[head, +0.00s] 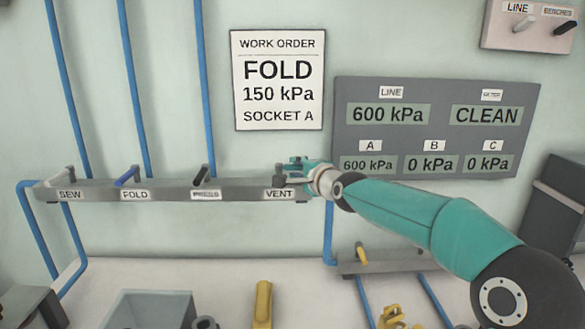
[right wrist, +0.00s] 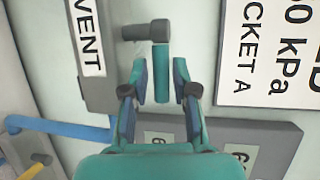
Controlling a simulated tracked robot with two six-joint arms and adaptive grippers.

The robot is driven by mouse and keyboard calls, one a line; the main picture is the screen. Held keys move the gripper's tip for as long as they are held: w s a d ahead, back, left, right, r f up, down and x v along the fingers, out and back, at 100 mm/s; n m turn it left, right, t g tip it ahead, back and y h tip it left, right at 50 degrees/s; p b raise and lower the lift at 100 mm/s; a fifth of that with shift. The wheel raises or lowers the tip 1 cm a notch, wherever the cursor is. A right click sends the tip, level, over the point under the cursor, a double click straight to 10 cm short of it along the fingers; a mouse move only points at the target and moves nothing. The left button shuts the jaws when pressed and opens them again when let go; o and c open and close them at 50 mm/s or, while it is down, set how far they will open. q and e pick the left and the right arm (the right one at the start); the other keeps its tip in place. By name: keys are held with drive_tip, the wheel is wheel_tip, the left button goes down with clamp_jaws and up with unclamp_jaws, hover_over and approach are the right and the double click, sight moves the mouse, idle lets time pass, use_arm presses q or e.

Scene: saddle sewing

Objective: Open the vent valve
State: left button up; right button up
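The vent valve is at the right end of the grey manifold bar (head: 232,190), above its VENT label (head: 279,194). In the right wrist view it shows a dark grey hub (right wrist: 148,30) and a teal lever (right wrist: 162,72) pointing toward my gripper. My right gripper (head: 297,173) is at this valve in the head view. In the right wrist view the gripper (right wrist: 160,75) has its two fingers on either side of the lever, with narrow gaps visible, so it looks open. In the head view the gripper partly hides the lever. My left gripper is out of view.
The SEW (head: 60,175), FOLD (head: 129,175) and PRESS (head: 201,174) valves stand left along the bar. The gauge panel (head: 435,135) reads line 600 kPa, A 600, B 0 and C 0. A work order (head: 278,80) says FOLD, 150 kPa, socket A. A lower valve block (head: 385,262) sits below.

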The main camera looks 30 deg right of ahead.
drive_tip(key=shift+x, duration=0.85)
drive_tip(key=shift+c, duration=0.2)
clamp_jaws()
